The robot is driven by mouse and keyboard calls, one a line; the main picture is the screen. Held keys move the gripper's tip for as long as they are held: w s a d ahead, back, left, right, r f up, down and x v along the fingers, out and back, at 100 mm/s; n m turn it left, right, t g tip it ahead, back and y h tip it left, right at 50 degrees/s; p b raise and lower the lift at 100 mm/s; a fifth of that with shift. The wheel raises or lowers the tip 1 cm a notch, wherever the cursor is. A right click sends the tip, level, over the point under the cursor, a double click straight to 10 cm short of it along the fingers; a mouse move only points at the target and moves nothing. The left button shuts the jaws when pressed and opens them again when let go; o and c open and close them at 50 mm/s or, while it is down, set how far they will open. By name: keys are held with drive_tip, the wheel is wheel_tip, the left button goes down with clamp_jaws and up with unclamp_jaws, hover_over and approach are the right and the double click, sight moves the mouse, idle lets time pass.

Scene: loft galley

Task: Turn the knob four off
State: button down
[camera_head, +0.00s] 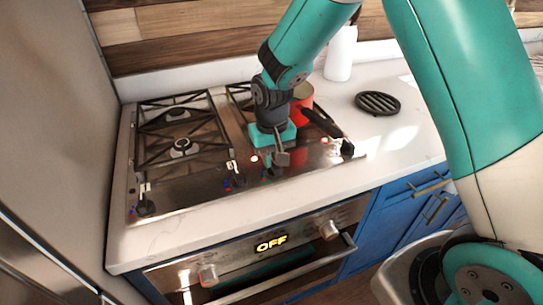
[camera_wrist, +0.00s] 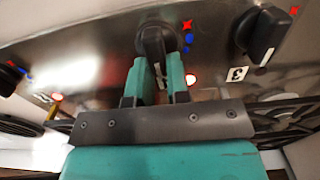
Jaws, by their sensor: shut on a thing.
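My gripper (camera_head: 281,153) (camera_wrist: 158,62) is down at the front strip of the steel cooktop (camera_head: 192,186). Its two teal fingers stand on either side of a black knob (camera_wrist: 155,38) and are shut on it. A lit light (camera_wrist: 190,80) shows beside the right finger. No number for this knob can be read; the gripper mostly hides the knob in the head view.
Another knob (camera_wrist: 264,32) has a tag reading 3 (camera_wrist: 237,73). Further knobs stand at the left (camera_head: 146,207) and right (camera_head: 347,148) of the front strip. A red pot (camera_head: 302,103) stands behind my gripper. A black trivet (camera_head: 377,103) lies on the clear right counter. The oven display (camera_head: 271,243) reads OFF.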

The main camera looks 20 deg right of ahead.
drive_tip(key=shift+w+r, duration=0.1)
drive_tip(key=shift+w, duration=0.05)
drive_tip(key=c, duration=1.1)
unclamp_jaws()
wheel_tip(320, 180, up, 17)
drive_tip(key=shift+d+r+b, duration=0.1)
drive_tip(key=shift+r+b, duration=0.05)
drive_tip(key=shift+b, duration=0.5)
drive_tip(key=s+a+n+y, duration=0.1)
drive_tip(key=s+n, duration=0.1)
drive_tip(key=s, duration=0.6)
drive_tip(key=s+a+n+y, duration=0.1)
drive_tip(key=s+a+n, duration=0.1)
drive_tip(key=s, duration=0.6)
drive_tip(key=s+a+n+y, duration=0.1)
drive_tip(key=s+n+y, duration=0.1)
drive_tip(key=s, duration=0.6)
drive_tip(key=shift+a+n, duration=0.4)
drive_tip(key=shift+n, duration=0.2)
